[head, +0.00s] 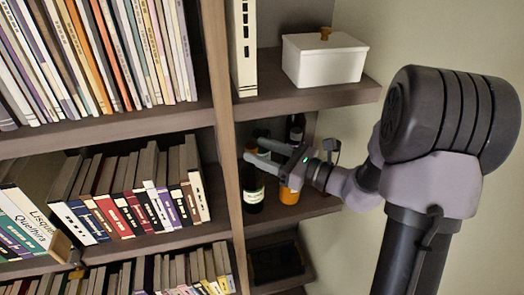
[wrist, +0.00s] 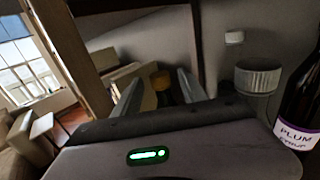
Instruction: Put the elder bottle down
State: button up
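A dark bottle (head: 253,192) with a green and white label is upright at the left of the right-hand shelf bay; its label is too small to read, so I cannot confirm it is the elder bottle. My gripper (head: 258,151) is at its neck, reaching in from the right. In the wrist view, the fingers (wrist: 162,92) stand apart with a dark shape and a yellow-orange top between them. I cannot tell whether they press on the bottle or whether its base touches the shelf (head: 300,211).
An orange jar (head: 289,194) stands right of the bottle, and another dark bottle (head: 297,127) stands behind. The wrist view shows a plum syrup bottle (wrist: 300,105) and a grey-capped container (wrist: 258,78) at right. A white lidded box (head: 322,62) sits above.

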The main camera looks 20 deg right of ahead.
jog(key=shift+r+p, duration=0.35)
jog(key=v, duration=0.7)
jog(key=shift+s+d+f+b, duration=0.15)
jog(key=shift+s+d+b, duration=0.05)
jog(key=shift+b, duration=0.25)
